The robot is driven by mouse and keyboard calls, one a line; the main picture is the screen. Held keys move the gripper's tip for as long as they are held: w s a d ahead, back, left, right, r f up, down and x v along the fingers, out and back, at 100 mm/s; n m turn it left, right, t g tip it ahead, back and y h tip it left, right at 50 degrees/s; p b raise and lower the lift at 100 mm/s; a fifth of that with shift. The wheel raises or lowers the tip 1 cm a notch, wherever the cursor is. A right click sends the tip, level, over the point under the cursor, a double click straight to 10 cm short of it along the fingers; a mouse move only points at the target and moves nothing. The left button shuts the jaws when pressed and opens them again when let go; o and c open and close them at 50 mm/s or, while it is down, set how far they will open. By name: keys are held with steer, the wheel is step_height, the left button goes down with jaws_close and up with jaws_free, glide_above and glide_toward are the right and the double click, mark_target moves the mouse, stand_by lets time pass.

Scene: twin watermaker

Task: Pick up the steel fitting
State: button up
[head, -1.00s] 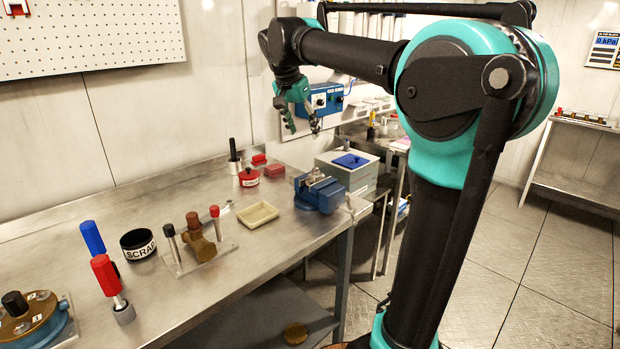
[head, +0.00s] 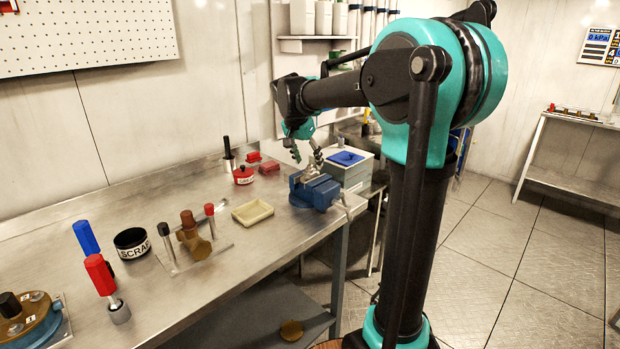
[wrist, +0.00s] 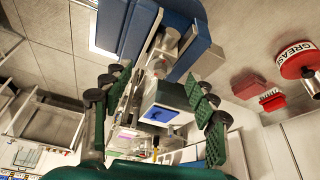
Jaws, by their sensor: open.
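The steel fitting (head: 311,173) is a small grey metal piece held upright at the jaws of the blue vise (head: 318,191) near the bench's far right end. My gripper (head: 308,157) is open and empty, just above the fitting, fingers pointing down. In the wrist view, the fitting (wrist: 160,66) shows as a shiny round part between the spread green fingers of my gripper (wrist: 157,82), beyond their tips. I see no contact. The vise (wrist: 190,45) shows at the top there.
A grey box with a blue top (head: 346,158) stands beyond the vise. Bare bench lies between the tray and vise.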

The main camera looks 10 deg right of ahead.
mark_target(310, 165)
steer(key=shift+x, duration=1.75)
steer(key=shift+d, duration=0.15)
